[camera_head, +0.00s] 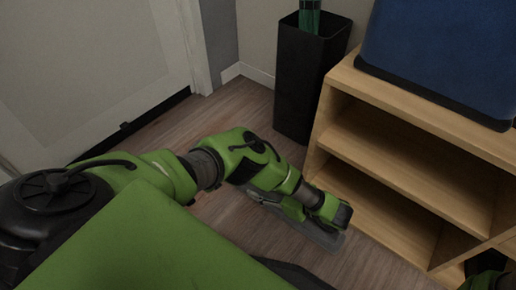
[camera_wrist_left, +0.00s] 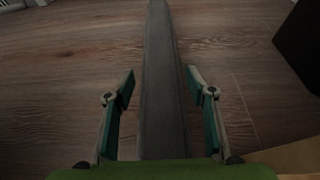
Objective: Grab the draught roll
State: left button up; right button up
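The draught roll is a long, straight grey bar (camera_wrist_left: 160,60) on the wood floor. In the left wrist view it runs from the top edge down between my fingers. In the head view only parts of it (camera_head: 326,238) show beside and under my left gripper. My left gripper (camera_wrist_left: 161,76) is open, with one finger on each side of the roll and a visible gap on both sides. My left gripper also shows in the head view (camera_head: 318,208), pointing down at the floor. My right gripper is not clearly in view.
A wooden shelf unit (camera_head: 410,122) stands close on the right, with a blue case (camera_head: 445,45) on top. A tall black bin (camera_head: 305,85) with a green item stands behind. A white door (camera_head: 90,70) is at left. Some floor (camera_head: 225,115) is clear.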

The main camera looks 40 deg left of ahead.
pick_arm(q)
grip_shut()
jog(key=shift+r, duration=0.1)
